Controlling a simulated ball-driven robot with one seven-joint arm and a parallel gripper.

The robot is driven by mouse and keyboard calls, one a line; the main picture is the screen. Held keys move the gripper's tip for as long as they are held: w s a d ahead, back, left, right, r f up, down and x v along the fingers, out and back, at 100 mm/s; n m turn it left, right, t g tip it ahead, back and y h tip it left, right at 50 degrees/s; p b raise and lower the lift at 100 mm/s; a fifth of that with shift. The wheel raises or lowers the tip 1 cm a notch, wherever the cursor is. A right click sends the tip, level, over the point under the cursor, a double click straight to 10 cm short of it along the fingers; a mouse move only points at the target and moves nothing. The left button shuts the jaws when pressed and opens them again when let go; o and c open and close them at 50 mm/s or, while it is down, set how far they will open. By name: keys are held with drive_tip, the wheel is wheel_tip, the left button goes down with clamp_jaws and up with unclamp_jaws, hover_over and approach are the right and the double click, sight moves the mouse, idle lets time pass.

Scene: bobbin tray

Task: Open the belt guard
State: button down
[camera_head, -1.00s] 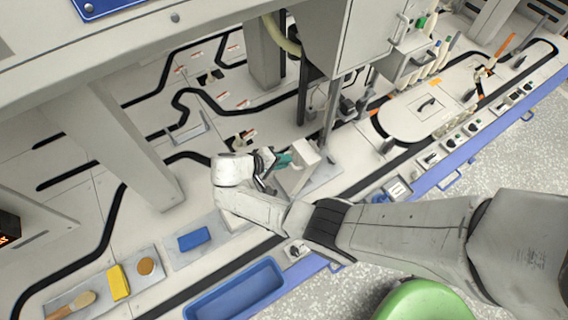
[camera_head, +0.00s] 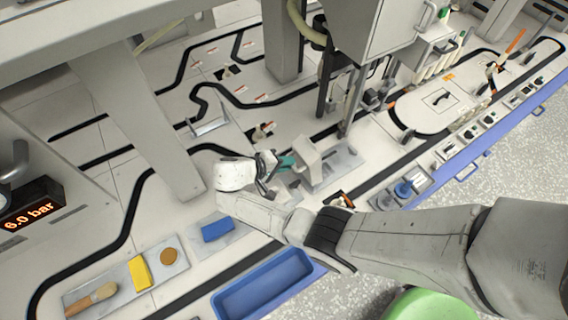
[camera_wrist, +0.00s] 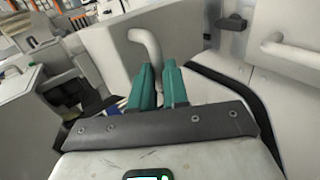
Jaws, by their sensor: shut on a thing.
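The belt guard appears to be the pale grey housing (camera_head: 308,160) standing on a grey plate at mid-bench in the head view. In the wrist view it is the broad pale panel (camera_wrist: 190,28), with a curved grey handle (camera_wrist: 146,42) rising from it. My gripper (camera_head: 287,162) is beside the left face of the housing. Its teal fingers (camera_wrist: 160,85) are shut on the handle, whose lower end goes down between them. The exact contact is hidden behind the fingers. My forearm covers part of the bench in front of the housing.
A blue tray (camera_head: 262,285), a blue block (camera_head: 217,229), a yellow block (camera_head: 139,272) and a brush (camera_head: 92,298) lie at front left. Blue knobs (camera_head: 403,188) are to the right. A grey post (camera_head: 160,130) and a hanging cabinet (camera_head: 375,40) stand close by.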

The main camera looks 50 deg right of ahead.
drive_tip(key=shift+s+f, duration=0.4)
drive_tip(key=shift+f, duration=0.25)
drive_tip(key=c, duration=1.5)
unclamp_jaws()
drive_tip(key=shift+a, duration=0.1)
drive_tip(key=o, duration=0.4)
drive_tip(key=shift+w, duration=0.15)
drive_tip(key=p+v, duration=0.1)
drive_tip(key=v, duration=1)
drive_tip(key=shift+r, duration=0.2)
